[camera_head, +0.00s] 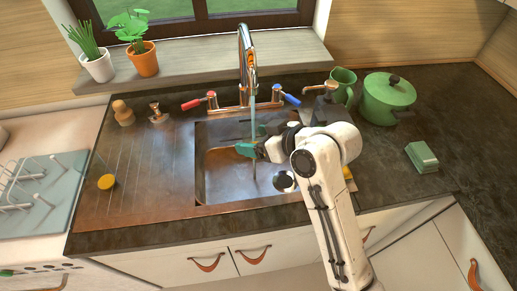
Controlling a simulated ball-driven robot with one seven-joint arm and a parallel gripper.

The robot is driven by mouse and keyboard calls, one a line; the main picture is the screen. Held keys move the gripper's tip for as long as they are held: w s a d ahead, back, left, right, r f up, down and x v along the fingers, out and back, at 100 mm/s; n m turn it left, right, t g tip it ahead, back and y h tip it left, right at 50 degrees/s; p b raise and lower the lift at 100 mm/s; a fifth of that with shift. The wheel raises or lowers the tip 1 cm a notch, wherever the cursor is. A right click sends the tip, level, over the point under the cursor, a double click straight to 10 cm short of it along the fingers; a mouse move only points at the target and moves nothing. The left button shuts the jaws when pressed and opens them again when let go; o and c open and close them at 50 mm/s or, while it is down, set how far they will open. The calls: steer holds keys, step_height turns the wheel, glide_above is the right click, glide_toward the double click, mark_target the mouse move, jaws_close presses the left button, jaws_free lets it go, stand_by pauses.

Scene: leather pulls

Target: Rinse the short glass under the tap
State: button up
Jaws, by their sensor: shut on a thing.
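My gripper (260,150) reaches in from the right over the sink (222,180). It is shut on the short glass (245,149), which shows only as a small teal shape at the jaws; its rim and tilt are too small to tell. The chrome tap (246,62) arches over the sink. A thin stream of water (254,125) falls from its spout past the glass, and more of it shows lower down in the basin. I cannot tell whether the water goes into the glass or beside it. My arm hides the sink's right part.
Red (192,104) and blue (292,99) tap handles flank the spout. A green pot (386,98), a green jug (343,83) and a green block (422,157) stand at right. A ribbed drainboard (140,165) lies left, with a yellow-topped item (106,182).

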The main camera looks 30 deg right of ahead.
steer(key=w+d, duration=0.2)
steer(key=w, duration=0.4)
steer(key=shift+w+f+b, duration=0.15)
steer(key=shift+f+b, duration=0.25)
steer(key=shift+f, duration=0.05)
steer(key=shift+d, duration=0.25)
steer(key=shift+s+a+p, duration=0.3)
steer(key=shift+s+p, duration=0.25)
steer(key=shift+s, duration=0.7)
steer(key=shift+s+a+p, duration=0.35)
steer(key=shift+s+p, duration=0.2)
steer(key=shift+s, duration=0.7)
steer(key=shift+s+a+p, duration=0.3)
steer(key=shift+s+p, duration=0.25)
steer(key=shift+s, duration=0.7)
steer(key=shift+a, duration=0.1)
